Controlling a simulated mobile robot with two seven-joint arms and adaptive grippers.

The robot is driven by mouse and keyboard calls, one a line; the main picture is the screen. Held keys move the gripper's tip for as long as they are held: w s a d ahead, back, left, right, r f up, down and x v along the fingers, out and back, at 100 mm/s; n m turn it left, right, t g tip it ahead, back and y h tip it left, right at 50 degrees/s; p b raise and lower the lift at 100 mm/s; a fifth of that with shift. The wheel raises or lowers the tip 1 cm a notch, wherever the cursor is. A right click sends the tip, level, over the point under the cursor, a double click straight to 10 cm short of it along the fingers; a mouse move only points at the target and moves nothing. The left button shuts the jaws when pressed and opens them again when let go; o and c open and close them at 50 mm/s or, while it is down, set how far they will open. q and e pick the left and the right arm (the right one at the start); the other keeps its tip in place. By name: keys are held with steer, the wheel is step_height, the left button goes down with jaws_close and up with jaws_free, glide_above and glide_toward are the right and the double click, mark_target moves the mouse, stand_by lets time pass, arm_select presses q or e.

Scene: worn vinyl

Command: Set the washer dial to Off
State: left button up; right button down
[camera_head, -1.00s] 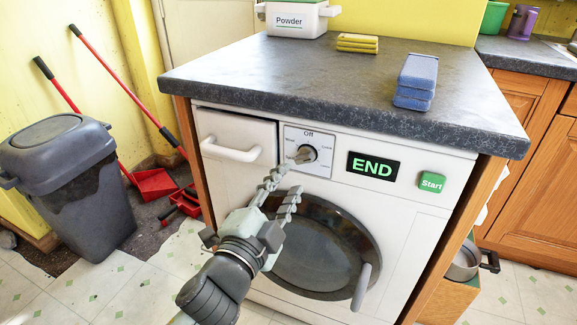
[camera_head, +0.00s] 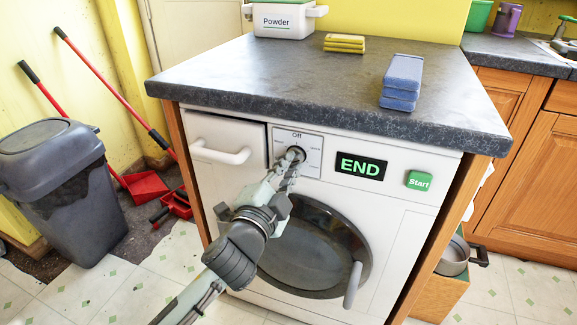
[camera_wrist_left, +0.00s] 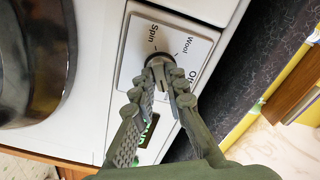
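The washer dial (camera_head: 297,152) is a small dark knob on a white panel (camera_head: 313,160) on the washer front, with "Off" printed above it. In the left wrist view the dial (camera_wrist_left: 157,61) shows beyond my fingertips, with "Spin", "Wool" and "Off" around it. My left gripper (camera_head: 290,158) reaches the dial from below. Its fingers (camera_wrist_left: 160,74) converge at the tips, one on each side of the knob, and look shut on it. The fingers hide part of the knob, so I cannot tell which mark it points at. My right gripper is not in view.
A green "END" display (camera_head: 361,166) and a green Start button (camera_head: 418,180) sit right of the dial. A white drawer handle (camera_head: 220,152) juts out to its left. The round door (camera_head: 322,250) is below, and the dark countertop (camera_head: 290,75) overhangs above.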

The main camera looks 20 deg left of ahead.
arm_select(q)
jaws_close()
steer(key=shift+n+p, duration=2.85)
steer(key=shift+n, duration=3.15)
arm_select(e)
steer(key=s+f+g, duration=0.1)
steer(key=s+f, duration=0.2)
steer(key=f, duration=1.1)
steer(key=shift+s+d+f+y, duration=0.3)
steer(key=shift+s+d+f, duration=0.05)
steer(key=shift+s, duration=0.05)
